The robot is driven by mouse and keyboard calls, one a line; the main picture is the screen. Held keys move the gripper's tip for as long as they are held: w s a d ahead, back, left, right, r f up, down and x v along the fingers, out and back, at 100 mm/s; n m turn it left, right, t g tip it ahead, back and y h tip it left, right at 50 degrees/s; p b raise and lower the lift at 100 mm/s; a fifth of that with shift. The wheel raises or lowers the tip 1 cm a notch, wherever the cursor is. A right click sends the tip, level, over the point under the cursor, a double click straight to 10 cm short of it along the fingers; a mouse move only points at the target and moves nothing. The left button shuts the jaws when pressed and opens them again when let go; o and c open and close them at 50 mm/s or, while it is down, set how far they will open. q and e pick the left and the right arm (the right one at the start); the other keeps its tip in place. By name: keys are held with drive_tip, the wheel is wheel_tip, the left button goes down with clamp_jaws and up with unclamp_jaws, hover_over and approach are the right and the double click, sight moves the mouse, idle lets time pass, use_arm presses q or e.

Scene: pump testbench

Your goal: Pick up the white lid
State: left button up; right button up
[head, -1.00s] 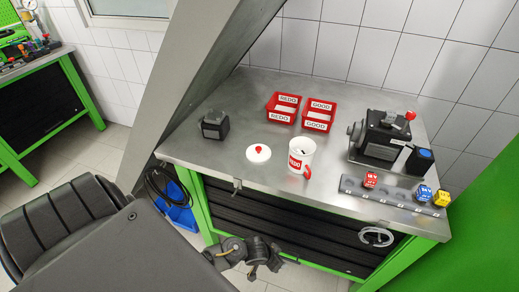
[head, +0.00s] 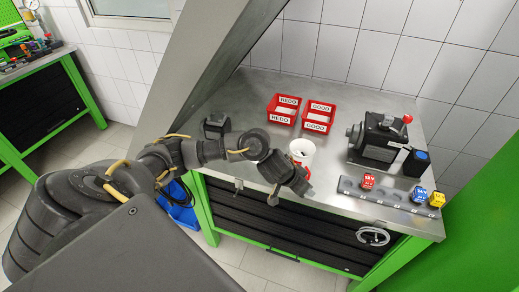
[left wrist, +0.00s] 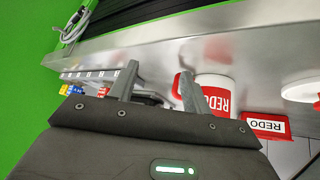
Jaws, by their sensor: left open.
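The white lid (left wrist: 303,88) shows at the right edge of the left wrist view, partly cut off, on the steel bench top. In the head view my left arm hides most or all of it. The white mug with a red REDO label (head: 302,149) stands beside it on the bench, and also shows in the left wrist view (left wrist: 218,93). My left gripper (head: 291,195) is open and empty, in front of the mug near the bench's front edge. Its two fingers (left wrist: 156,78) are spread in the left wrist view. My right gripper is not in view.
Red REDO (head: 285,108) and GOOD (head: 318,118) bins stand behind the mug. A dark block (head: 216,126) is at the left. A pump (head: 380,138) and a grey rail (head: 385,197) with coloured cubes are at the right. A sloping grey beam (head: 200,75) rises at the left.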

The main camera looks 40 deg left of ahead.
use_arm(q)
drive_tip(key=a+r+n, duration=0.1)
drive_tip(key=a, duration=0.2)
drive_tip(key=w+a+r+n+y, duration=0.1)
drive_tip(key=a, duration=0.3)
drive_tip(key=w+a+r+n+g+y, duration=0.1)
drive_tip(key=a+r, duration=0.1)
drive_tip(key=a, duration=0.2)
drive_tip(key=shift+w+a, duration=0.15)
drive_tip(key=shift+w, duration=0.1)
drive_tip(key=s+a+r+n+g+y, duration=0.25)
drive_tip(key=a+r+n, duration=0.2)
drive_tip(key=a, duration=0.65)
drive_tip(key=shift+t, duration=0.45)
drive_tip(key=b+x, duration=0.2)
drive_tip(key=x, duration=0.1)
drive_tip(key=w+x, duration=0.1)
drive_tip(key=x, duration=0.1)
drive_tip(key=shift+d+f+b, duration=0.1)
drive_tip(key=shift+d+b, duration=0.2)
drive_tip(key=shift+b, duration=0.1)
drive_tip(key=shift+w+f, duration=0.2)
drive_tip(key=shift+w, duration=0.05)
drive_tip(key=b+x, duration=0.1)
drive_tip(key=x, duration=0.3)
drive_tip(key=shift+w+f, duration=0.1)
drive_tip(key=shift+w+a+f, duration=0.15)
drive_tip(key=shift+f, duration=0.25)
drive_tip(key=shift+r, duration=0.1)
drive_tip(key=c, duration=0.9)
